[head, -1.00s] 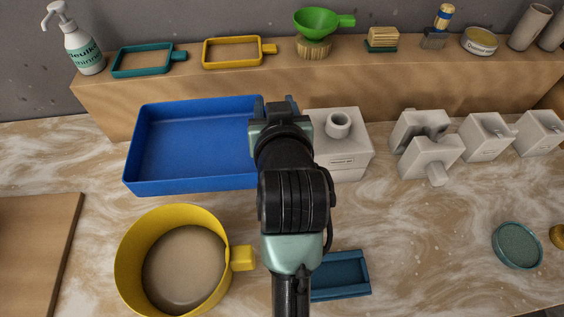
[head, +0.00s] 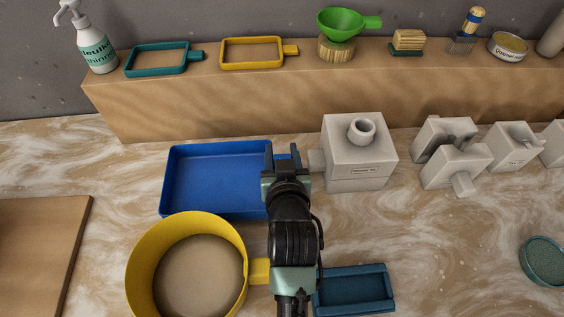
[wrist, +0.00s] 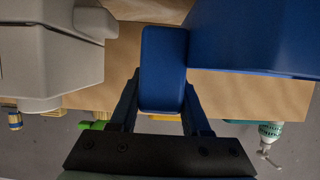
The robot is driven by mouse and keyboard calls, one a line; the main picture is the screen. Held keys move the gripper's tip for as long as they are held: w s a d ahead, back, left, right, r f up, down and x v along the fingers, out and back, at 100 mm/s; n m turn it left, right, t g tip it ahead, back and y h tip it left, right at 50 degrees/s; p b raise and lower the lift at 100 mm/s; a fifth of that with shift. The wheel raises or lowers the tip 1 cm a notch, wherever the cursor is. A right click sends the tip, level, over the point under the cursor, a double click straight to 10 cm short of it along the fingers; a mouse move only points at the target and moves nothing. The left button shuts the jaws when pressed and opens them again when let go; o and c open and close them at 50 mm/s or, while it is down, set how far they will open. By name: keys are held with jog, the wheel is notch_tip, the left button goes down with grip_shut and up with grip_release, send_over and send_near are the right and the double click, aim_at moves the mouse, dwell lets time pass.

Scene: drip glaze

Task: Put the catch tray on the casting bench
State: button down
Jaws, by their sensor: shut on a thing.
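The catch tray is a blue rectangular tray (head: 215,180) in the head view, left of centre and level. My gripper (head: 282,152) is shut on the tab (wrist: 163,70) at the tray's right end, shown between the fingers in the wrist view. The tray body (wrist: 255,38) fills the upper right there. The casting bench appears to be the marbled top (head: 440,245) beneath it. The tray is at or just above this top; contact cannot be told. My arm hides part of the tray's right end.
A yellow round vessel (head: 137,262) overlaps the tray's near edge in view. A grey plaster mould (head: 358,175) stands close right of the tab. A wooden ledge (head: 220,105) runs behind. A dark teal small tray (head: 355,290) lies in front. Bare bench shows left of the tray.

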jog(key=shift+f, duration=1.85)
jog(key=shift+c, duration=1.8)
grip_release()
jog(key=shift+b, duration=0.3)
jog(key=shift+r, duration=0.2)
jog(key=v, duration=1.2)
jog(key=shift+p, duration=0.45)
